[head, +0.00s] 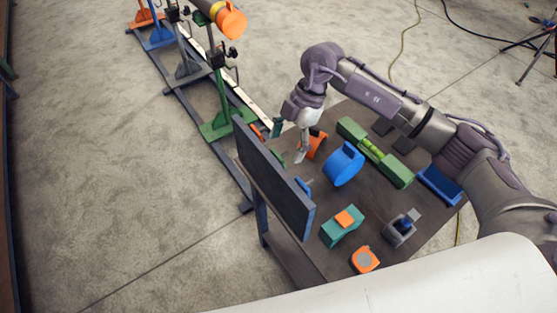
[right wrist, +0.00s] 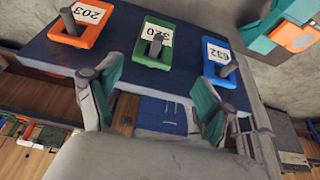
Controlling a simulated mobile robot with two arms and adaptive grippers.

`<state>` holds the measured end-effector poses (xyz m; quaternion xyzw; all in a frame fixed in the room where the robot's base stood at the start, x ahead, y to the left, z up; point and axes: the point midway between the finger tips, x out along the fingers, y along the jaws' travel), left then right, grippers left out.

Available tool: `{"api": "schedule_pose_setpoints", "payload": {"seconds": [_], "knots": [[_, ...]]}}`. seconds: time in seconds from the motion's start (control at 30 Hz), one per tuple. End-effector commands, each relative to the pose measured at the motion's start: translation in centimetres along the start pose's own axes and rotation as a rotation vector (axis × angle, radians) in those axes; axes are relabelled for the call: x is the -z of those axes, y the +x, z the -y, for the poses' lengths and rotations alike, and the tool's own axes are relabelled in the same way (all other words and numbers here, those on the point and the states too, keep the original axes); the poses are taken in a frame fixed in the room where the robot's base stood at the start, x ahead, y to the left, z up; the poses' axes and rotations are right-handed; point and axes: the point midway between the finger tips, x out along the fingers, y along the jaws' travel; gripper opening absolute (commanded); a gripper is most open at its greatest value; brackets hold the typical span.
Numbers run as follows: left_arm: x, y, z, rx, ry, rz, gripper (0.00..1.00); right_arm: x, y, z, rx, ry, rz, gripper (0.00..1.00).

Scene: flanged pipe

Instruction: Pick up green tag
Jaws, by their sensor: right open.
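The green tag (right wrist: 154,45) shows in the right wrist view, with a white label reading 320 and a grey peg through it. It hangs on a dark board between an orange tag (right wrist: 82,25) marked 203 and a blue tag (right wrist: 219,62) marked 632. My right gripper (right wrist: 157,82) is open and empty, its teal-padded fingers apart just short of the green tag, not seen touching it. In the head view, my right gripper (head: 288,142) is beside the upright dark board (head: 272,182); the green tag is hard to make out there. My left gripper is not in view.
The dark table (head: 300,252) beside the board holds a blue round object (head: 344,164), a green level-like tool (head: 374,150), a teal block (head: 341,228), an orange tape measure (head: 364,260) and a grey clamp-like object (head: 402,228). Pipe stands (head: 218,125) are behind the board.

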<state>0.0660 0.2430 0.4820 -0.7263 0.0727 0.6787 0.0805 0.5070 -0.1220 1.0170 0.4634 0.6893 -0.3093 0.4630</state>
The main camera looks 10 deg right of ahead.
Motion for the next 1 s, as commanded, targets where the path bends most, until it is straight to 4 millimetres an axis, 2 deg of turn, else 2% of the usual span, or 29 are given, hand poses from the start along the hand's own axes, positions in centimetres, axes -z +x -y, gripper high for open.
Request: {"api": "schedule_pose_setpoints", "payload": {"seconds": [0.17, 0.4, 0.6, 0.8, 0.83, 1.0], "knots": [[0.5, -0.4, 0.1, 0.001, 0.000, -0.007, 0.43, 0.0, 1.2, 0.0, 0.001, 0.000, 0.000, 0.81], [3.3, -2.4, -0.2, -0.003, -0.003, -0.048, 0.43, -0.3, 4.2, -0.7, 0.004, 0.003, -0.002, 0.81], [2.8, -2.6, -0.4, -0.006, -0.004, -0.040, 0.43, -0.5, 6.3, -0.7, 0.002, 0.000, 0.000, 0.81], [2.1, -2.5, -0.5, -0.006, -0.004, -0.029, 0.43, -0.5, 6.4, -0.7, 0.000, 0.000, 0.001, 0.81], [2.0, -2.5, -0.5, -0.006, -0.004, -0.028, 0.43, -0.5, 6.4, -0.7, 0.000, 0.000, 0.001, 0.80], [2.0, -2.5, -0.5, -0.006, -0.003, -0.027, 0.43, -0.5, 6.4, -0.7, 0.000, 0.000, 0.000, 0.51]]}}
